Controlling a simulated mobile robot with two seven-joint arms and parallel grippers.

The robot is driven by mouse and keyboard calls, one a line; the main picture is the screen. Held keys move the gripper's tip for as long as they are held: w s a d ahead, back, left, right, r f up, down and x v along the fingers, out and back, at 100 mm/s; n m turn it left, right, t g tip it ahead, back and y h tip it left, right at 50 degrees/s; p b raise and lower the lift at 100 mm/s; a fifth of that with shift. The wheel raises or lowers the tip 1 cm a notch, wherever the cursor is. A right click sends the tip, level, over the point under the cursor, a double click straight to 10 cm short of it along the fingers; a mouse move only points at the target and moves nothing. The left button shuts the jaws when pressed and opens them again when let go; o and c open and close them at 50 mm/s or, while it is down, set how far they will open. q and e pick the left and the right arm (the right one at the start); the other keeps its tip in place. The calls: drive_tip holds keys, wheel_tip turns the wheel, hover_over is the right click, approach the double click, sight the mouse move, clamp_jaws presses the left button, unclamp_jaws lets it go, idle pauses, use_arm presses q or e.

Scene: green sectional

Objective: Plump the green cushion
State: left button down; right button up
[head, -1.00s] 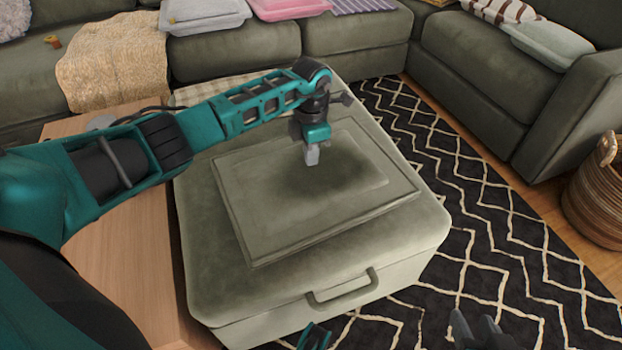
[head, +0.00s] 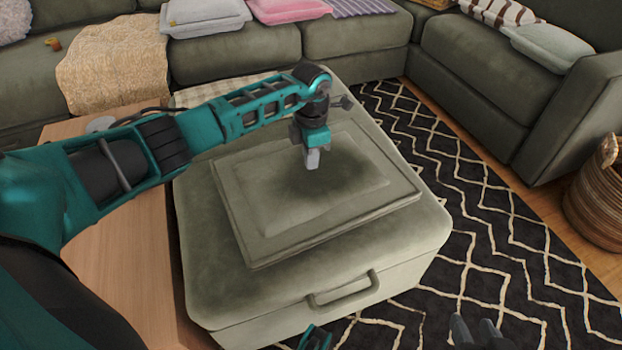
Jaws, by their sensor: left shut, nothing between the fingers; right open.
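The green cushion (head: 270,213) lies flat on top of the green ottoman (head: 215,285), its raised middle panel facing up. My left gripper (head: 312,160) points down over the upper middle of the cushion, shut with nothing in it. A dark shadow lies on the cushion beneath it. I cannot tell whether the fingertips touch the cloth. My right gripper (head: 475,330) shows only partly at the bottom edge, to the right of the ottoman and away from the cushion; it is open.
The ottoman has a front handle (head: 343,290). A wooden surface (head: 125,245) lies to its left, under my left arm. A green sectional (head: 240,55) with pillows and a beige throw (head: 115,65) stands behind.

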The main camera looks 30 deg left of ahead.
use_arm(q)
drive_tip(key=shift+s+f, duration=0.1)
drive_tip(key=shift+f, duration=0.05)
drive_tip(key=shift+r+p, duration=0.45)
drive_tip(key=shift+p, duration=0.2)
drive_tip(key=shift+r, duration=0.3)
drive_tip(key=shift+f+b, duration=0.55)
drive_tip(key=shift+f, duration=0.2)
drive_tip(key=shift+r, duration=0.1)
drive_tip(key=shift+f, duration=0.25)
drive_tip(key=shift+r, duration=0.1)
idle(0.4)
